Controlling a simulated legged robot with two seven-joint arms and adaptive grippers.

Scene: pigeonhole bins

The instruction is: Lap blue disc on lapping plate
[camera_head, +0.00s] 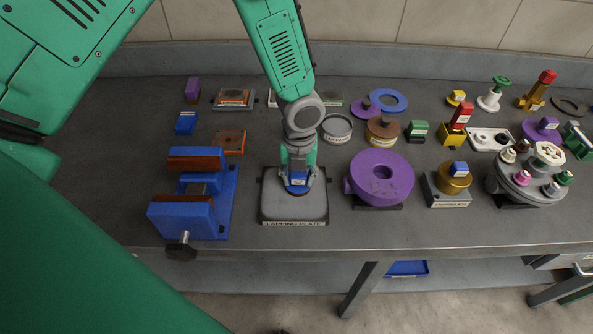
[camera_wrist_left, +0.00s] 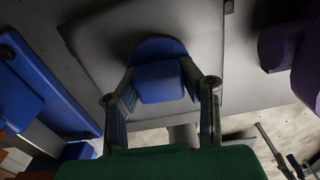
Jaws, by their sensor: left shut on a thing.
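The lapping plate (camera_head: 294,209) is a grey square slab on a dark base, labelled on its front edge, standing near the front of the bench. The blue disc (camera_head: 297,191) is at the rear middle part of the plate, under my left gripper (camera_head: 297,178). In the left wrist view the blue disc (camera_wrist_left: 158,48) has a blue block-shaped grip, and my left gripper (camera_wrist_left: 160,92) is shut on this grip. The disc appears flat on or very close to the lapping plate (camera_wrist_left: 105,50); contact beneath it is hidden. My right gripper is not in view.
A blue vise (camera_head: 190,213) stands left of the plate. A purple wheel (camera_head: 384,178) stands close to its right. A brass piece on a labelled block (camera_head: 452,185) and a round grey holder (camera_head: 524,187) are farther right. Small items line the back.

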